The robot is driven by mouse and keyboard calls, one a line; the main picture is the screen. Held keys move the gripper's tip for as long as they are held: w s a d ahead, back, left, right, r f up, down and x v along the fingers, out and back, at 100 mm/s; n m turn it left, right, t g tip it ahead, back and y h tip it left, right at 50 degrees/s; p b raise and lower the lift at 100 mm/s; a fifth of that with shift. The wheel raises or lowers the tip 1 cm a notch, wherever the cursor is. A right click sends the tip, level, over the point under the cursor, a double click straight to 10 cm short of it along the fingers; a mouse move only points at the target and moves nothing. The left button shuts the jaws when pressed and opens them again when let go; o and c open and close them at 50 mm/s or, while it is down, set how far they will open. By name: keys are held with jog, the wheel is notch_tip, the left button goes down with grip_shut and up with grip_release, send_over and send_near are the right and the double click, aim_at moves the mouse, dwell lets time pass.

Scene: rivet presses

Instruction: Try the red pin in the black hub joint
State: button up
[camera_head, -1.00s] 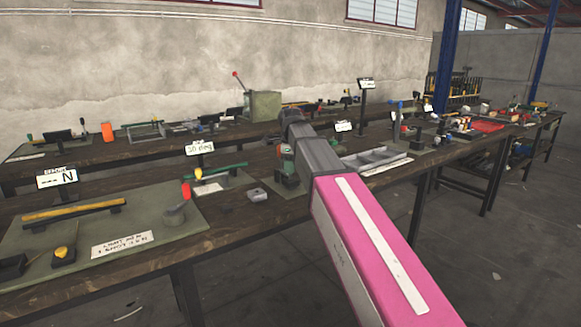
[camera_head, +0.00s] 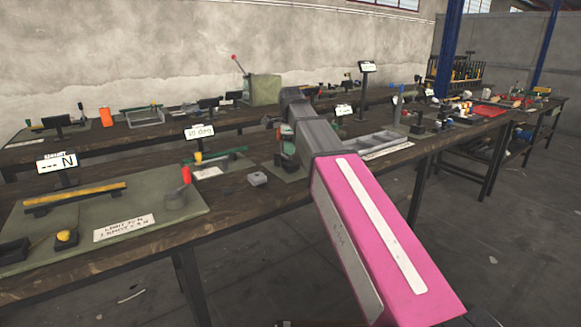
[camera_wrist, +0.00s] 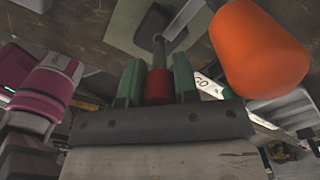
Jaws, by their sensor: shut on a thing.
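In the wrist view my gripper (camera_wrist: 157,88) has two green fingers shut on the red pin (camera_wrist: 158,86), gripping its red end. A grey metal shank runs up from the red part, away from the gripper. Its far end meets or overlaps a dark block, which looks like the black hub joint (camera_wrist: 152,27), on a pale green mat. I cannot tell whether the tip is inside the hub or only in front of it. In the head view my arm crosses the middle of the picture, and the gripper cannot be made out clearly.
A large orange rounded cylinder (camera_wrist: 258,48) stands close on the right in the wrist view. In the head view the bench holds a small grey block (camera_head: 257,179), a red-topped lever (camera_head: 184,178), a yellow bar (camera_head: 75,197) and a force display (camera_head: 57,162).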

jog(key=shift+r, duration=2.4)
